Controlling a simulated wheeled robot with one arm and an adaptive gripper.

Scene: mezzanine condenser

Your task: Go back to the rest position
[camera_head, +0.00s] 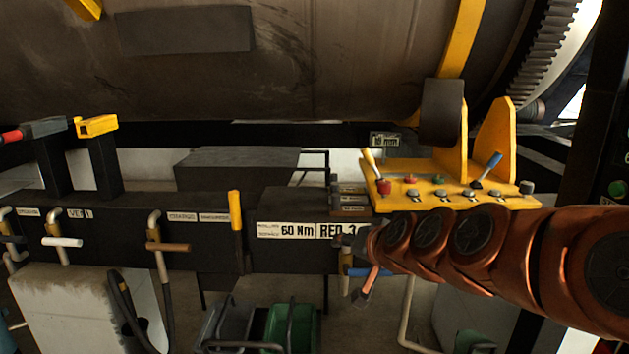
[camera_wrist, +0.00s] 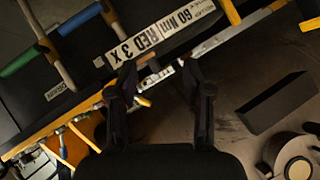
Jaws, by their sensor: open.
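My copper-coloured arm reaches in from the right in the head view, in front of the lower edge of the yellow control panel (camera_head: 440,195). Its far end is by the right end of the label reading "60 Nm RED 3" (camera_head: 300,231), and my gripper cannot be made out clearly there. In the wrist view my gripper (camera_wrist: 160,78) has its two dark fingers spread apart, with nothing held between them. The same label (camera_wrist: 160,32) lies just beyond the fingertips in that view.
A dark rail (camera_head: 110,240) with several handled tools runs across the left. A yellow-handled tool (camera_head: 236,215) stands beside the label. A large brown drum (camera_head: 250,70) fills the top. Grey and green bins (camera_head: 291,326) are below. Levers (camera_head: 486,170) stand on the panel.

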